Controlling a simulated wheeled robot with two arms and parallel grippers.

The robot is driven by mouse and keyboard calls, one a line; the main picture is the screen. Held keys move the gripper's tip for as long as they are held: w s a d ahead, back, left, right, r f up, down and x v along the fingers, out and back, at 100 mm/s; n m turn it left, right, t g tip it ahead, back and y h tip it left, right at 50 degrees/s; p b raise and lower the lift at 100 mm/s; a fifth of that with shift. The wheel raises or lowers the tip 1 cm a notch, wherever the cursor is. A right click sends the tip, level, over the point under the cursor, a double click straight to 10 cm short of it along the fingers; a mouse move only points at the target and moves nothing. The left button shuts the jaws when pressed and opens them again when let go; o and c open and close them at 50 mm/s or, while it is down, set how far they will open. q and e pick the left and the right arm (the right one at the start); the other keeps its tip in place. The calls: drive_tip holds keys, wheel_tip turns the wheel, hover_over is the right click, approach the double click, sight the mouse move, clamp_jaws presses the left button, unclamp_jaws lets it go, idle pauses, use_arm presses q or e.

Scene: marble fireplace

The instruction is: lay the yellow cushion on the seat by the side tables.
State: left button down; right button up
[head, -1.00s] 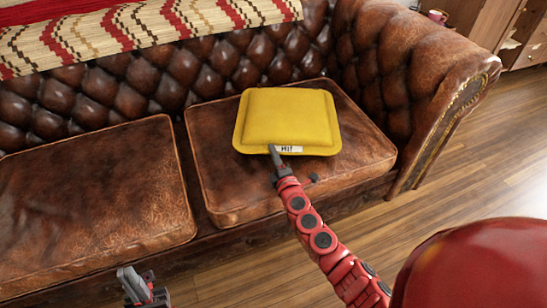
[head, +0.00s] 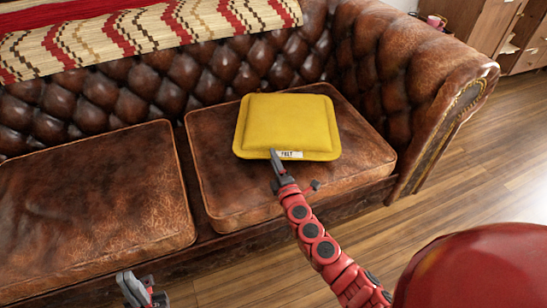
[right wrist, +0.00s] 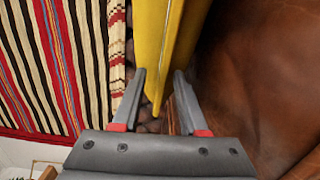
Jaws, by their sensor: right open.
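The yellow cushion (head: 287,122) lies on the right-hand seat pad (head: 225,185) of a brown tufted leather sofa. A white label shows on its near edge. My right gripper (head: 275,157) is at that near edge, with one finger over the cushion's rim and the other hidden in the head view. In the right wrist view the gripper (right wrist: 158,82) is open, its fingers apart on either side of the cushion's edge (right wrist: 160,45). My left gripper (head: 140,287) is low at the bottom left, away from the cushion; its jaws are too unclear to judge.
A striped blanket (head: 130,35) hangs over the sofa back. The left seat pad (head: 90,200) is empty. The sofa's armrest (head: 415,95) rises right of the cushion. A small pinkish cup (head: 437,21) stands behind it, beside wooden drawers (head: 485,25). Wooden floor (head: 480,170) is clear at right.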

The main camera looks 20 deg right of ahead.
drive_tip(key=s, duration=1)
drive_tip(key=shift+s+a, duration=0.2)
drive_tip(key=shift+s, duration=0.2)
drive_tip(key=shift+f, duration=0.1)
